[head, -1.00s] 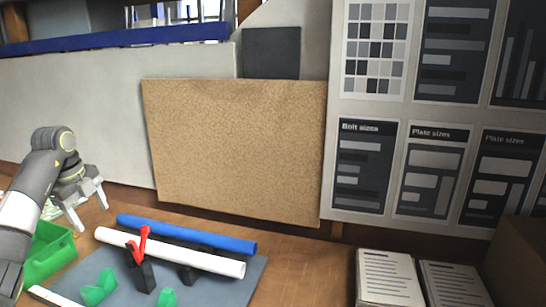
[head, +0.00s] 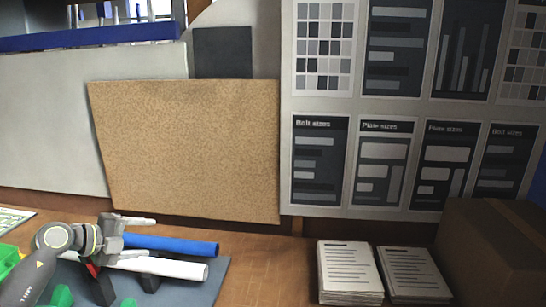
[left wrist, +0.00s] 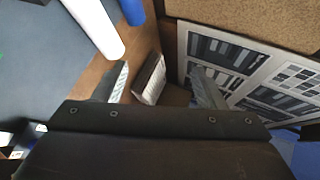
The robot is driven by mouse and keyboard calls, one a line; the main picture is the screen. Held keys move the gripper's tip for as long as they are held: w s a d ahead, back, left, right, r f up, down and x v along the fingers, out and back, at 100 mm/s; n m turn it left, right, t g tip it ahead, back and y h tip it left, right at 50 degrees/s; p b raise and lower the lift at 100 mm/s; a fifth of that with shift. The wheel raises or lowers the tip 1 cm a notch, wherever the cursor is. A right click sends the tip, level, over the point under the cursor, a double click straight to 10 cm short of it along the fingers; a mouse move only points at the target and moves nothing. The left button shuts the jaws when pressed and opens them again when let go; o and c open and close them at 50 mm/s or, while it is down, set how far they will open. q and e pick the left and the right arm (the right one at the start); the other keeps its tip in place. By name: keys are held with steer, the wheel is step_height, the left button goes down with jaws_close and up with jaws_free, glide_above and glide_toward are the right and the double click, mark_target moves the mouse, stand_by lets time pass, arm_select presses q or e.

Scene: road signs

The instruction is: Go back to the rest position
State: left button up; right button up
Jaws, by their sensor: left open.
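My left gripper (head: 140,221) is at the lower left of the head view, above the table and level with the blue tube's left end. Its fingers point to the right. In the left wrist view the two fingers (left wrist: 160,78) stand wide apart with nothing between them. My left arm hides part of the blue tube (head: 180,246), the white tube (head: 185,269) and a red piece (head: 92,270). My right gripper is in neither view.
The tubes lie over a grey mat (head: 212,285) with green pieces (head: 62,296). Paper stacks (head: 348,272) and a brown box (head: 490,250) stand to the right. A cork board (head: 190,150) stands behind. Bare table lies between mat and papers.

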arm_select(q)
steer(key=s+d+r+n+t+h, duration=0.1)
steer(key=s+d+r+n+t, duration=0.1)
steer(key=s+d+n+t, duration=0.55)
steer(key=s+a+f+n+g+y, duration=0.1)
steer(key=s+a+f+n+y, duration=0.95)
steer(key=n+y, duration=0.55)
steer(key=s+d+f+n+g+h, duration=0.1)
steer(key=s+d+f+g, duration=0.3)
steer(key=s, duration=0.4)
steer(key=s+d+f+n+g+h, duration=0.1)
steer(key=s+f+g+h, duration=0.1)
steer(key=s+f+g, duration=0.35)
steer(key=s+d+f+n+g+h, duration=0.1)
steer(key=s+d+f+g, duration=0.2)
steer(key=s+f, duration=0.5)
step_height(320, 180, down, 28)
steer(key=s+a+r+g+h+b, duration=0.1)
steer(key=s+b, duration=0.2)
steer(key=b, duration=0.2)
steer(key=s+f+b, duration=0.2)
steer(key=s+f, duration=0.5)
steer(key=f, duration=0.3)
steer(key=s+d+f+g+b, duration=0.1)
steer(key=s+f+b, duration=0.2)
steer(key=s+f, duration=0.4)
step_height(320, 180, down, 4)
steer(key=shift+s+f+g, duration=0.15)
steer(key=shift+s+g, duration=0.15)
steer(key=shift+s, duration=0.1)
